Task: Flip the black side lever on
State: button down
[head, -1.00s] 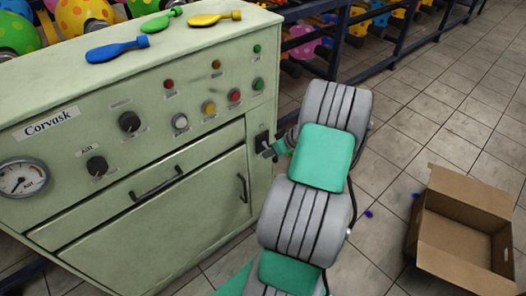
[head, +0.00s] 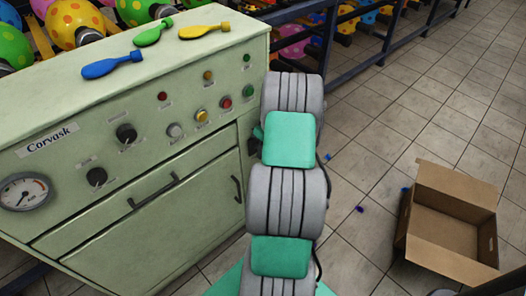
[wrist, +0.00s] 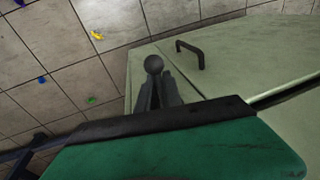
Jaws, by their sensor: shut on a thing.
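The black side lever shows in the wrist view as a dark round knob (wrist: 153,64) on the side of the pale green machine (head: 165,215). My gripper (wrist: 159,88) is shut on the lever, its two dark fingers closed just below the knob. In the head view a bit of the dark lever mount (head: 254,146) shows at the machine's right edge. My arm hides the lever and most of my gripper there, so the lever's exact position is unclear.
Blue (head: 112,65), green (head: 153,32) and yellow (head: 205,31) deflated balloons lie on the machine top. An open cardboard box (head: 450,225) stands on the tiled floor at right. A black door handle (wrist: 190,52) is near my gripper. Floor between the arm and box is mostly clear.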

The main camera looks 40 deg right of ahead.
jog(key=c, duration=1.5)
grip_release()
jog(key=shift+r, duration=0.1)
jog(key=w+v, duration=0.1)
jog(key=v, duration=0.6)
jog(key=shift+s+r+p, duration=0.35)
jog(key=shift+s+p, duration=0.1)
jog(key=shift+s, duration=0.05)
jog(key=shift+d, duration=0.1)
jog(key=shift+c, duration=0.2)
